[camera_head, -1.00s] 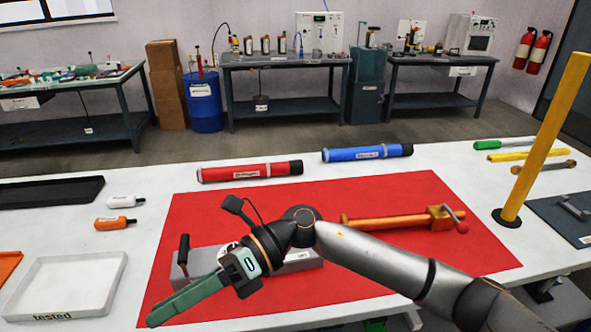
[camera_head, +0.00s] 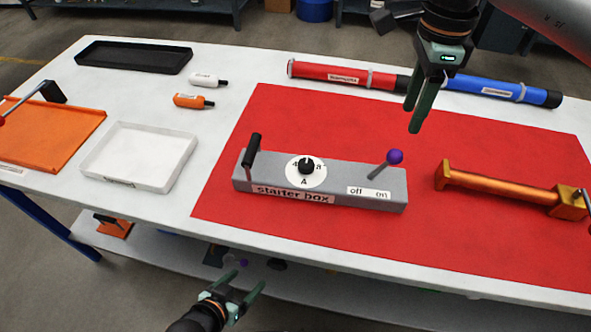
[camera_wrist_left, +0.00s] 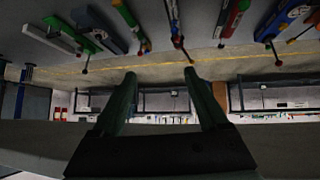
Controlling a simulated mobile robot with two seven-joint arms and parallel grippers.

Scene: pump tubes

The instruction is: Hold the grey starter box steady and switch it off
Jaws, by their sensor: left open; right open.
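The grey starter box (camera_head: 340,185) lies on the red mat (camera_head: 480,240) in the head view. It has a black upright handle (camera_head: 253,153) at its left end and a round white dial (camera_head: 306,170) in the middle. A lever with a purple ball (camera_head: 395,157) stands at its right end and leans right, toward the "on" side of the off/on label (camera_head: 369,192). My right gripper (camera_head: 412,118) is open and empty, pointing down above and behind the purple ball. My left gripper (camera_head: 246,280) is open and empty below the table's front edge; its fingers also show in the left wrist view (camera_wrist_left: 160,72).
An orange tool (camera_head: 510,190) lies right of the box. Red (camera_head: 340,75) and blue (camera_head: 505,90) tubes lie behind the mat. A white tray (camera_head: 140,183), an orange tray (camera_head: 60,137) and a black tray (camera_head: 133,56) stand left. The mat before the box is clear.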

